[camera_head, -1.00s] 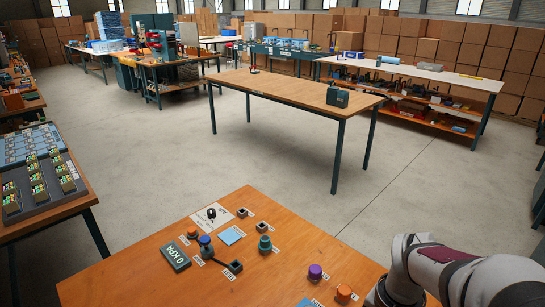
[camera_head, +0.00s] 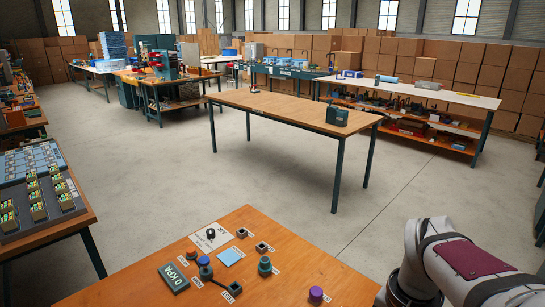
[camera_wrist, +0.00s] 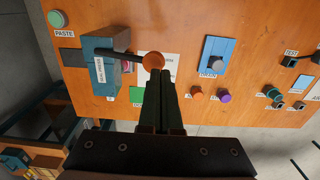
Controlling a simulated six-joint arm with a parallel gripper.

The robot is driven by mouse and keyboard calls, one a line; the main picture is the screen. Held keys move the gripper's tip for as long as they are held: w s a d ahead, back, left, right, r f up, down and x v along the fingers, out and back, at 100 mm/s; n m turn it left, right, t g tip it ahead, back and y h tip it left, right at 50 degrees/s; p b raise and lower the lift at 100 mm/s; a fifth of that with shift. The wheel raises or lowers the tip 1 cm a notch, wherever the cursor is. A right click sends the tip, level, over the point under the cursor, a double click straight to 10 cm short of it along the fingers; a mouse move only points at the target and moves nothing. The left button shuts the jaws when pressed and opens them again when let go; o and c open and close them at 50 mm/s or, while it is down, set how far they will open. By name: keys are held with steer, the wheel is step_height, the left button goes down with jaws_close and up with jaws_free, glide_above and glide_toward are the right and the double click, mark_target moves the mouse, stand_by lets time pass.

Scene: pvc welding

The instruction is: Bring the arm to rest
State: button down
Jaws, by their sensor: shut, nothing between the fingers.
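My gripper (camera_wrist: 161,85) shows in the wrist view with its two dark fingers shut together and empty. It hangs over the orange wooden table (camera_wrist: 180,25). In the picture an orange ball knob (camera_wrist: 153,60) lies just beyond the fingertips, on a dark lever from a blue-grey box (camera_wrist: 101,62). I cannot tell the gap between knob and fingers. In the head view only my upper arm links show at the lower right; the gripper is out of that frame.
The table carries a green PASTE button (camera_wrist: 57,19), a blue plate with a grey part (camera_wrist: 217,58), a purple knob (camera_wrist: 224,97) and a 0 KPA display (camera_head: 174,277). A separate wooden table (camera_head: 280,104) stands beyond open floor. A parts tray (camera_head: 40,200) is at left.

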steer(key=s+a+f+n+y, duration=0.1)
steer(key=s+a+f+n, duration=0.1)
steer(key=s+a, duration=0.9)
steer(key=s+n, duration=0.1)
steer(key=s, duration=0.2)
steer(key=shift+s+a+y, duration=0.2)
steer(key=shift+a+y, duration=0.15)
steer(key=shift+y, duration=0.05)
